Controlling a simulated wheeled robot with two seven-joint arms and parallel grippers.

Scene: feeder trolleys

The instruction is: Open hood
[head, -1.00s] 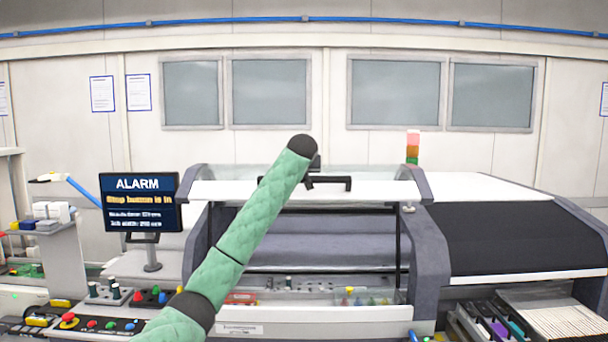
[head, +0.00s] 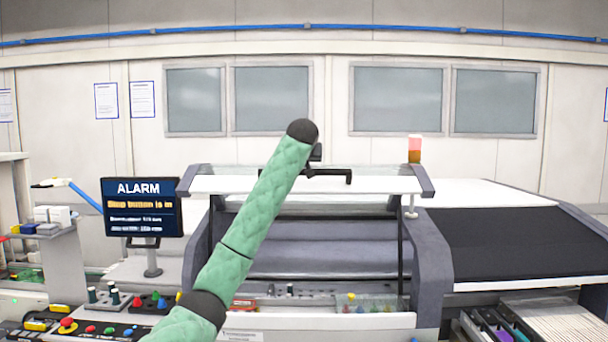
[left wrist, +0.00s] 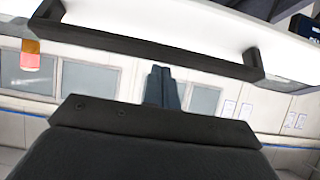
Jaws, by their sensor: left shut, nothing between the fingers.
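The machine's hood (head: 240,185) is a white panel with a clear top, standing raised above the dark interior (head: 320,232). Its black bar handle (head: 335,174) is on the front face. My left arm reaches up to the handle, and its end hides most of the gripper in the head view. In the left wrist view the handle (left wrist: 120,43) crosses below the white hood (left wrist: 170,22). My left gripper (left wrist: 161,72) is shut and empty, its fingertips close to the bar; I cannot tell if they touch. My right gripper is not in view.
An ALARM screen (head: 143,207) stands left of the machine, above a button panel (head: 105,328). A signal tower (head: 415,150) is behind the hood. A dark cover (head: 520,240) lies right. Grey side frames (head: 430,255) flank the opening.

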